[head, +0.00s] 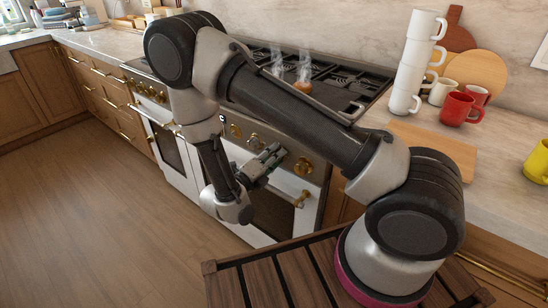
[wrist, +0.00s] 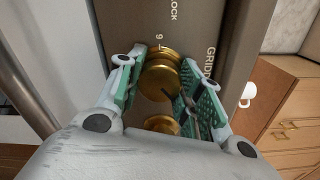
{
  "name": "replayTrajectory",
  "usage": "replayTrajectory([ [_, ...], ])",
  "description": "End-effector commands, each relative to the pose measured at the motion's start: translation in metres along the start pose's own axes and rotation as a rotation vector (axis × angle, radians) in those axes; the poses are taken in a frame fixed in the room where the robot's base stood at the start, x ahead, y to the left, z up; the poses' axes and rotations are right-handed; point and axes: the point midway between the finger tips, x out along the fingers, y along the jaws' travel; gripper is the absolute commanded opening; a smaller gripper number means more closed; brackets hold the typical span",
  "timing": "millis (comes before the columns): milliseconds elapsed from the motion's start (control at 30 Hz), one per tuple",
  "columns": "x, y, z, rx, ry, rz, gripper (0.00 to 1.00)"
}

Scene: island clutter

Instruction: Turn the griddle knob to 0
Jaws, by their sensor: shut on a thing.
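A round brass knob (wrist: 160,76) sits on the range's dark front panel, between the two green-padded fingers of my gripper (wrist: 164,68) in the wrist view. The fingers are closed around its sides. Part of the lettering "GRIDD" (wrist: 210,66) shows on the panel to the right of the knob, and small figures show above it. I cannot read the knob's setting. In the head view my gripper (head: 270,163) is at the range front, and it and my arm hide the held knob.
Another brass part (wrist: 162,124) lies below the held knob. Brass knobs (head: 303,166) and an oven handle (head: 301,199) are close to my gripper. Steam rises from the cooktop (head: 340,78). Stacked white mugs (head: 405,78) and a red mug (head: 457,108) stand on the right counter.

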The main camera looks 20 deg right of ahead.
Motion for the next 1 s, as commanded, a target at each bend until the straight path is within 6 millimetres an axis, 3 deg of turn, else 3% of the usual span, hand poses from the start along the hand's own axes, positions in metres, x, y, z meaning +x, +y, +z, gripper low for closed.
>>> replayTrajectory([
  [600, -0.0004, 0.0007, 0.0002, -0.575, -0.002, 0.002, 0.12],
  [1000, -0.0005, 0.0008, 0.0001, -0.835, -0.002, 0.002, 0.12],
])
